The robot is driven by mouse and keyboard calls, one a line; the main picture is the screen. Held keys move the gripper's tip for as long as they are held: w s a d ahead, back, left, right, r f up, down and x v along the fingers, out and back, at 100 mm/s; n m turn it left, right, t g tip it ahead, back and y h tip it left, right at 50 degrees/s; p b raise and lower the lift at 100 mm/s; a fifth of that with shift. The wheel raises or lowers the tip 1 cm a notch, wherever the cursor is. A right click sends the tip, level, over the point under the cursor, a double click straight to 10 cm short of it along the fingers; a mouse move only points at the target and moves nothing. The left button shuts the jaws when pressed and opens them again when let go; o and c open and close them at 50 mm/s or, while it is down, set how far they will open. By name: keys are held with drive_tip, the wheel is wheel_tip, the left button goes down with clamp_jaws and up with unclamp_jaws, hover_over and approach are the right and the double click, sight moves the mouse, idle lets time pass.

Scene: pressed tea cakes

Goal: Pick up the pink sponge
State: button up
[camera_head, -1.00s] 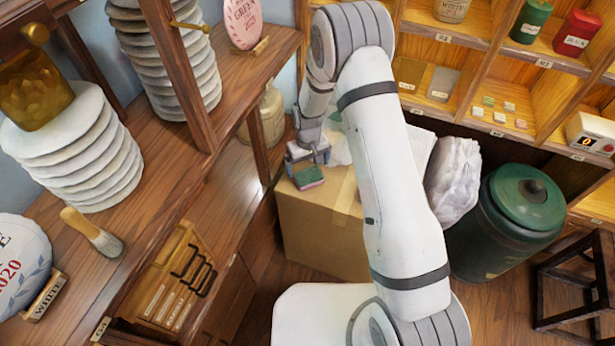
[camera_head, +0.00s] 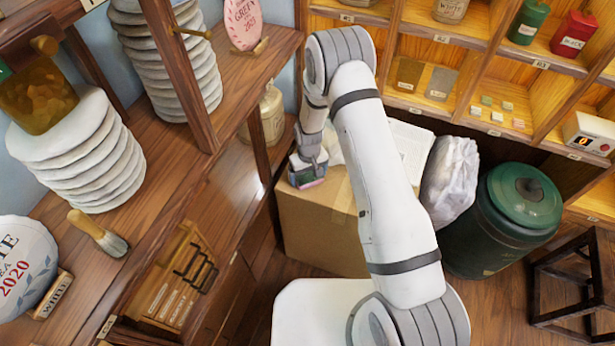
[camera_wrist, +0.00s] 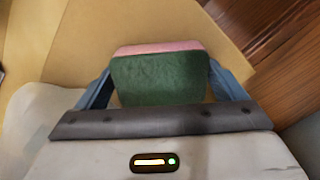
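The sponge (camera_wrist: 158,78) has a pink layer and a thicker green layer. It sits between the two blue-grey fingers of my gripper (camera_wrist: 160,85) in the wrist view. The fingers lie along its left and right sides, very close to it; whether both press on it I cannot tell. In the head view my gripper (camera_head: 306,172) is down over the sponge (camera_head: 308,184) at the top left of the cardboard box (camera_head: 322,228), covering most of it.
A white plastic bag (camera_head: 450,175) and a green lidded bin (camera_head: 510,215) stand right of the box. A wooden shelf with stacked white cakes (camera_head: 95,160) and a brush (camera_head: 98,233) is at left. A dark stool (camera_head: 575,285) stands at lower right.

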sight(308, 174)
drive_tip(key=c, duration=0.7)
drive_tip(key=shift+r, duration=0.15)
wheel_tip(308, 174, up, 10)
drive_tip(key=shift+f+b, duration=0.1)
drive_tip(key=shift+b, duration=0.8)
